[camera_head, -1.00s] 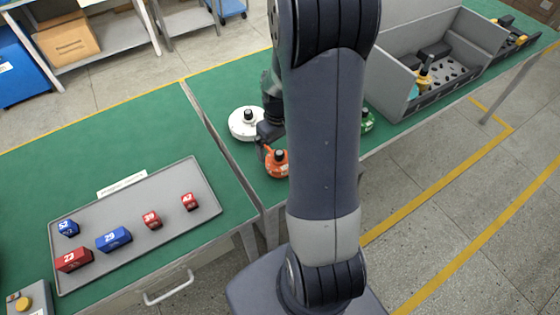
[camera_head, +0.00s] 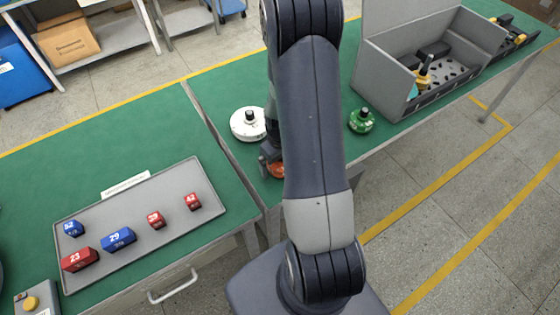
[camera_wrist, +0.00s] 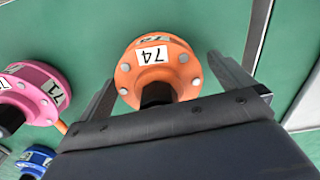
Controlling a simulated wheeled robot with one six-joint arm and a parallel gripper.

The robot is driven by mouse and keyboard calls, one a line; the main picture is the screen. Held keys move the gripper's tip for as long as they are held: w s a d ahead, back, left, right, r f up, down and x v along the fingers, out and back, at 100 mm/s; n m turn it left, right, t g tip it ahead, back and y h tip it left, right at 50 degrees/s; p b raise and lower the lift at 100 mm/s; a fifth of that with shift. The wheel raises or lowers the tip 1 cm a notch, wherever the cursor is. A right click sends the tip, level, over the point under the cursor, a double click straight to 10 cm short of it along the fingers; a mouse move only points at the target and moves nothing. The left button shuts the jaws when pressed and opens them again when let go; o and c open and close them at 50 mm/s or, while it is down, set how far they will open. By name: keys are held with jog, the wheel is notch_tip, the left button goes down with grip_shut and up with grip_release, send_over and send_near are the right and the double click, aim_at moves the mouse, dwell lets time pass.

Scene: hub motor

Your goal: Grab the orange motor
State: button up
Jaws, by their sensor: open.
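The orange motor (camera_wrist: 146,75) has a white label reading 74 and a dark shaft, and it lies on the green table. In the wrist view it sits between the two fingers of my open gripper (camera_wrist: 165,88), with a visible gap on the right side. In the head view only a small part of the orange motor (camera_head: 277,170) shows, as my arm covers the rest. My gripper (camera_head: 268,164) is over it there, mostly hidden. I cannot tell from these views whether a finger touches the motor.
A white motor (camera_head: 248,123) stands just behind, and a green motor (camera_head: 361,121) stands to the right. A pink motor (camera_wrist: 40,88) and a blue one (camera_wrist: 36,160) show at the left of the wrist view. A grey bin (camera_head: 400,85) is at the back right.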

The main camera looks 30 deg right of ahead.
jog(key=shift+c, duration=0.2)
jog(key=c, duration=1.5)
